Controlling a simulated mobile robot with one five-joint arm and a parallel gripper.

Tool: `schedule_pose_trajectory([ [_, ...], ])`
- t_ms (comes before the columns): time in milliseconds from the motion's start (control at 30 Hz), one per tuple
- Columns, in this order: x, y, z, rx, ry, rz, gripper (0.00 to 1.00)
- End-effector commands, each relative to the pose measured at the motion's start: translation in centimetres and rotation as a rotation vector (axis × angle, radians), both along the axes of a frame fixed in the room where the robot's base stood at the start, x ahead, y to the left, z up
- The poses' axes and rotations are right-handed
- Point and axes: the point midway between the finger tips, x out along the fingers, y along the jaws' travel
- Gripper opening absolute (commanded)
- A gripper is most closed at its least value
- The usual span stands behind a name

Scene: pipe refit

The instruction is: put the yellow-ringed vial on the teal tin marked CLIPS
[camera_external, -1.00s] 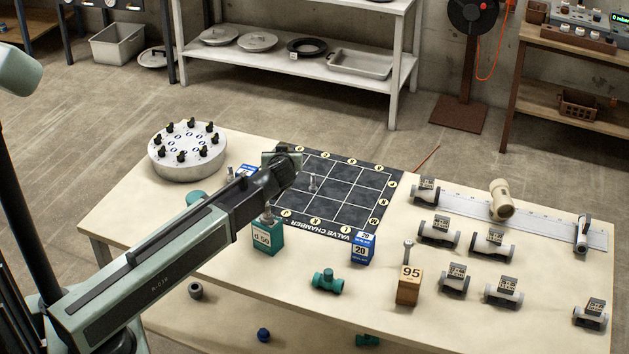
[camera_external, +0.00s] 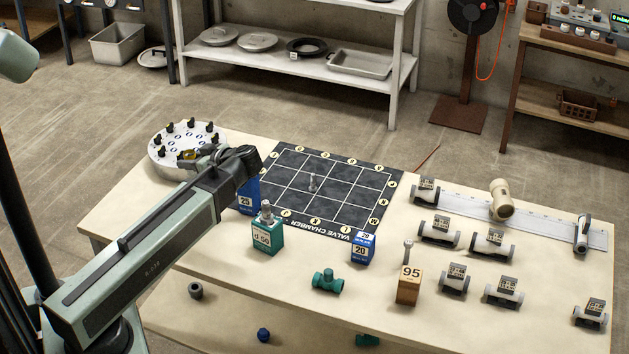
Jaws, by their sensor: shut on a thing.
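I see no vial with a yellow ring and no teal tin marked CLIPS that I can make out. A teal block (camera_external: 267,236) labelled "d 50" stands upright near the table's middle, with a grey metal fitting (camera_external: 266,211) on its top. A small yellowish patch shows by the fingers. My arm hides part of the table to the left of the block.
The disc bears several black knobs. A black gridded mat (camera_external: 340,175) has a small grey fitting (camera_external: 312,183). Blue blocks (camera_external: 362,248) and (camera_external: 249,196), a teal pipe piece (camera_external: 327,282) and a wooden "95" block (camera_external: 409,286) stand nearby. Labelled pipe pieces (camera_external: 438,232) fill the right.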

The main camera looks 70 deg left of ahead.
Motion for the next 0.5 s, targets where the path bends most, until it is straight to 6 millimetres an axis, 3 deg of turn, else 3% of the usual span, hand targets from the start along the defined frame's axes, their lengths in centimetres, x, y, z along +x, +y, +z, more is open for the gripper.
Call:
schedule_pose_trajectory([
  [233, 0.1, 0.0, -4.0, -0.001, 0.000, -0.004, 0.00],
  [400, 0.1, 0.0, -4.3, -0.001, 0.000, -0.004, 0.00],
  [500, 0.1, 0.0, -5.4, -0.002, 0.001, -0.005, 0.00],
])
